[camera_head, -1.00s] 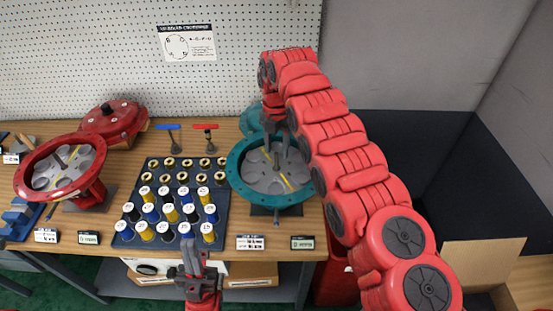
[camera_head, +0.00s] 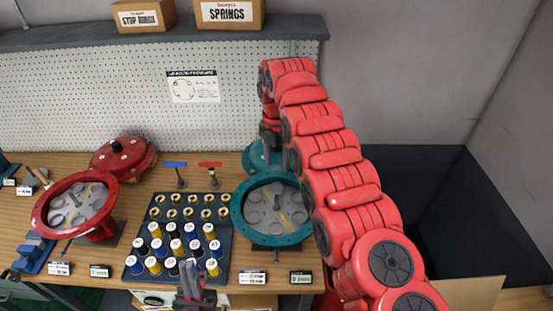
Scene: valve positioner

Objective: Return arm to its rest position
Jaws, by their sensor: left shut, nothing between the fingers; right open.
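My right arm, red and many-jointed, comes in from the lower right and reaches up, then bends down over the teal valve housing (camera_head: 303,226). My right gripper (camera_head: 272,158) points down at the back edge of that housing, in front of the teal cover (camera_head: 252,158). Its fingers are partly hidden by dark links, and I see nothing held. My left gripper (camera_head: 189,275) is shut and empty at the bottom centre, pointing up, just in front of the parts tray (camera_head: 221,277).
The tray holds brass rings and several numbered yellow, blue and black cylinders. A red housing (camera_head: 40,215) and red cover (camera_head: 122,155) stand at the left. Red and blue keys (camera_head: 210,165) stand behind the tray. A shelf (camera_head: 90,38) with boxes hangs above. An open carton (camera_head: 475,293) is at lower right.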

